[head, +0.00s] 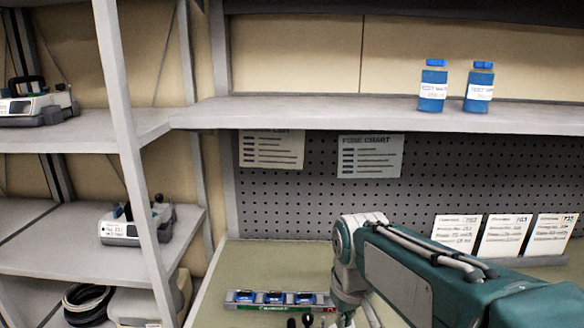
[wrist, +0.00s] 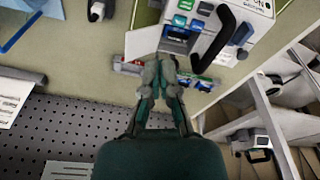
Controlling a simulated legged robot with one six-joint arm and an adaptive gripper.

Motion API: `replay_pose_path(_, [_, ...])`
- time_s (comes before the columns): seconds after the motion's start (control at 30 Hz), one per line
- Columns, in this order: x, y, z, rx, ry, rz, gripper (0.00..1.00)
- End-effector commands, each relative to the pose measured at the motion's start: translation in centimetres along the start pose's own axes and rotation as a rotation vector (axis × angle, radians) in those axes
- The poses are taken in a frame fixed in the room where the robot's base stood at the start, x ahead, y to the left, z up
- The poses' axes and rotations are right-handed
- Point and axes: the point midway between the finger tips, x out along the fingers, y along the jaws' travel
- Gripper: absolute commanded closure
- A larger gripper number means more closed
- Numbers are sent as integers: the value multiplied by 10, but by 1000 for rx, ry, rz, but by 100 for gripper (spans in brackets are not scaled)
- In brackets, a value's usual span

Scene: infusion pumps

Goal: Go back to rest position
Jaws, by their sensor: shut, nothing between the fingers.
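My arm reaches in from the lower right in the head view, and its wrist bends down over the bench. My gripper (wrist: 167,62) shows in the wrist view with its fingers together and nothing between them. A white pump-like device (wrist: 232,30) with a dark handle, a small screen and coloured buttons stands beyond the fingertips. A low tray (head: 258,307) with several blue parts lies on the bench left of my wrist. It also shows in the wrist view (wrist: 128,67), partly hidden behind the fingers. I cannot tell whether the fingers touch anything.
Two blue bottles (head: 433,86) (head: 479,88) stand on the shelf (head: 330,115) above the bench. Cards (head: 503,235) stand at the right. A pegboard (head: 290,200) backs the bench. Other devices (head: 40,105) (head: 125,228) and a coiled black hose (head: 88,303) sit on the left rack.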

Motion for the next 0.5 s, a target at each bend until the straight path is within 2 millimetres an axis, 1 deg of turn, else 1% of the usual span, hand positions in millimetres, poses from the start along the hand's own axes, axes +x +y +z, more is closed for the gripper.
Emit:
replay_pose_path(0.03, [-9,4,14,30,33,8,100])
replay_pose_path(0.2, [-25,11,57,125,127,32,100])
replay_pose_path(0.4, [-32,15,106,235,237,60,100])
replay_pose_path(0.5, [-32,15,126,281,285,72,100])
